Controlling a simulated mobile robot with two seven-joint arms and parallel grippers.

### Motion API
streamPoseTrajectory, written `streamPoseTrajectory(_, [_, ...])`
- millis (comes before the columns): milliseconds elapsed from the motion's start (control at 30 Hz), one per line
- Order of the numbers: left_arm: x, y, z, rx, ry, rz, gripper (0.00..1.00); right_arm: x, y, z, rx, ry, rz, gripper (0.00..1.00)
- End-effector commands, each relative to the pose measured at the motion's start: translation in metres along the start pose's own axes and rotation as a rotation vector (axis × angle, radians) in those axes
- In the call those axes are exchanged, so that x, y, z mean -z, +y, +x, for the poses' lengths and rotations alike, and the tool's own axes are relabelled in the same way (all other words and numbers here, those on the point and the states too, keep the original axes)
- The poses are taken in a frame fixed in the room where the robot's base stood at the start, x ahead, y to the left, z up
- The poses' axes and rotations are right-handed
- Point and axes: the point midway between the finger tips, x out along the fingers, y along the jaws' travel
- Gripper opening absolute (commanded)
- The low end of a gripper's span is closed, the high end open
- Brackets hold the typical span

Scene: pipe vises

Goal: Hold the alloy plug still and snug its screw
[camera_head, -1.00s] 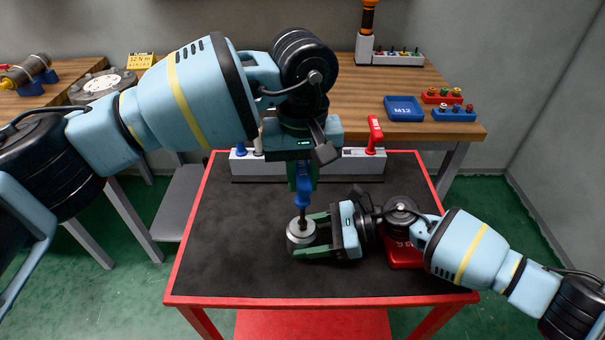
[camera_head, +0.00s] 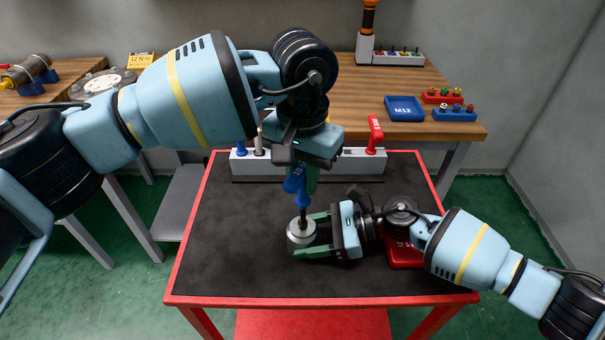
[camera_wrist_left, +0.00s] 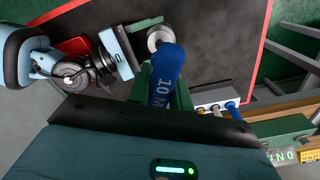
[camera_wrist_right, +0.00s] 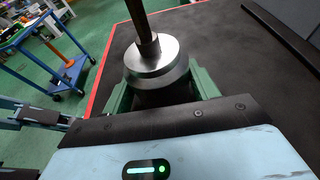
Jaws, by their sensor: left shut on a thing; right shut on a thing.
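The alloy plug (camera_head: 301,238) is a grey metal cylinder on the black mat of the red cart; it also shows in the right wrist view (camera_wrist_right: 153,62). My right gripper (camera_head: 311,236) is shut on the plug from the right, one finger on each side. My left gripper (camera_head: 302,180) is shut on the blue handle of a screwdriver (camera_head: 296,186) above the plug. The screw itself is hidden under the tip.
A grey tool rack (camera_head: 347,165) with blue, white and red handles stands at the cart's back edge. A red tray (camera_head: 404,254) lies under my right wrist. The cart's left and front mat (camera_head: 225,255) is clear. A blue M12 tray (camera_head: 404,108) sits on the wooden bench behind.

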Motion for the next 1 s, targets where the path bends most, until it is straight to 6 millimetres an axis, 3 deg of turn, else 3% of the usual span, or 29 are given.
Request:
streamPoseTrajectory(33, [-0.0011,-0.0012,0.0069,0.003,-0.01,0.015,0.0,-0.0019,0.0017,0.0015,-0.007,-0.006,0.0,0.39])
streamPoseTrajectory(367, [-0.0012,-0.0012,0.007,0.003,-0.011,0.032,0.0,-0.002,0.0018,0.0016,-0.007,-0.006,0.0,0.39])
streamPoseTrajectory(767, [-0.0012,-0.0015,0.007,0.0,-0.012,0.431,0.0,-0.002,0.0018,0.0016,-0.007,-0.006,0.0,0.39])
streamPoseTrajectory(1000, [-0.0013,-0.0014,0.007,0.0,-0.012,0.43,0.0,-0.0019,0.0017,0.0017,-0.007,-0.006,0.0,0.39])
